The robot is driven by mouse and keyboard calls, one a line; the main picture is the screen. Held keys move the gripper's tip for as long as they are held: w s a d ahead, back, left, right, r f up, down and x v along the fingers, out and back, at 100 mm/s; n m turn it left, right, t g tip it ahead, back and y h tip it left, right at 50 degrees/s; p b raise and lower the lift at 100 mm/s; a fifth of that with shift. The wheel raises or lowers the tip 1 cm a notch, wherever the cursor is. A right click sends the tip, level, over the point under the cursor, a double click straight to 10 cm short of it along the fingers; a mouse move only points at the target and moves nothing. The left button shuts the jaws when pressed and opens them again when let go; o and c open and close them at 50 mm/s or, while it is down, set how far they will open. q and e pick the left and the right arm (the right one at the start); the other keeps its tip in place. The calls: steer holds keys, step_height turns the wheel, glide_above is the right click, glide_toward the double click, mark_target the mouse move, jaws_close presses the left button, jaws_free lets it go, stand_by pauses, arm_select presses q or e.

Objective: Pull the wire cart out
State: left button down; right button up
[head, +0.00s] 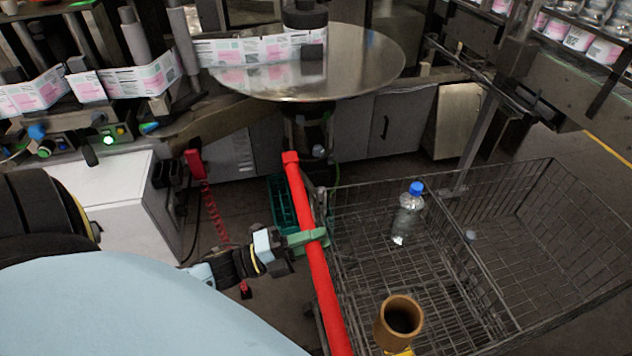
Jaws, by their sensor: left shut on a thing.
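The wire cart (467,237) is a dark mesh basket with a divider, filling the lower right of the head view. Its red handle bar (320,270) runs along the cart's left side, from beside the round table down to the bottom edge. My left gripper (306,238) is shut on the red handle, with its green fingers around the bar. A clear bottle with a blue cap (408,213) and a brown cardboard tube (398,322) are in the cart. My right gripper is not in view.
A round metal table (345,65) and machine cabinets (400,120) stand behind the cart. A white box (115,205) stands to the left. A green crate (283,205) sits on the floor by the handle. Shelves of labelled jars (578,38) are at upper right.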

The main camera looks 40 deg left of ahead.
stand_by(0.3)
arm_select(q)
steer(key=c, duration=1.1)
jaws_free()
steer(key=b+v, duration=0.2)
steer(key=v, duration=1.1)
steer(key=shift+s, duration=0.2)
steer(key=shift+a+f, duration=0.1)
steer(key=shift+a, duration=0.05)
